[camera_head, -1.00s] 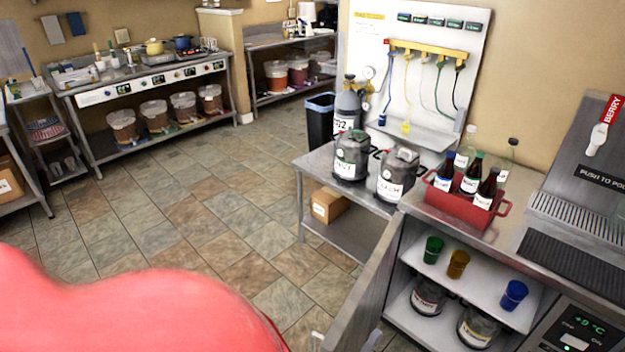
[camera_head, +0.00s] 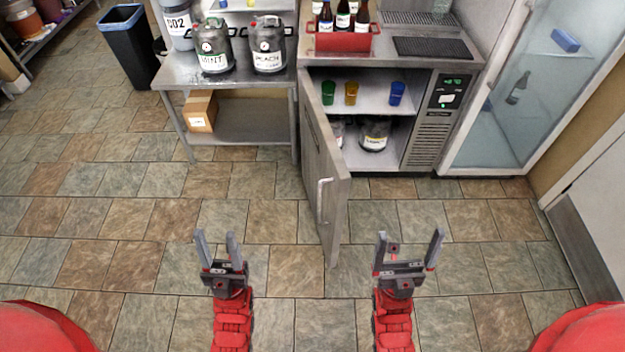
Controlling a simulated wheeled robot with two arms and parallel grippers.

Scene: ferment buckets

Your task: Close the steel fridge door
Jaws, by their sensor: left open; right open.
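The steel fridge door (camera_head: 322,170) stands wide open, swung out toward me from the left side of the steel fridge (camera_head: 433,120). Its vertical bar handle (camera_head: 322,200) is near the door's free edge. Inside the fridge, green, yellow and blue cups stand on the upper shelf, and kegs stand below, one partly hidden by the door. My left gripper (camera_head: 219,246) is open and empty, left of the door. My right gripper (camera_head: 408,252) is open and empty, right of the door. Both are apart from it.
A steel table (camera_head: 230,85) with two labelled kegs stands left of the fridge, a cardboard box (camera_head: 201,111) on its lower shelf. A red bottle carrier (camera_head: 341,40) sits on the fridge top. A glass-doored cabinet (camera_head: 530,80) stands at right. The tiled floor ahead is clear.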

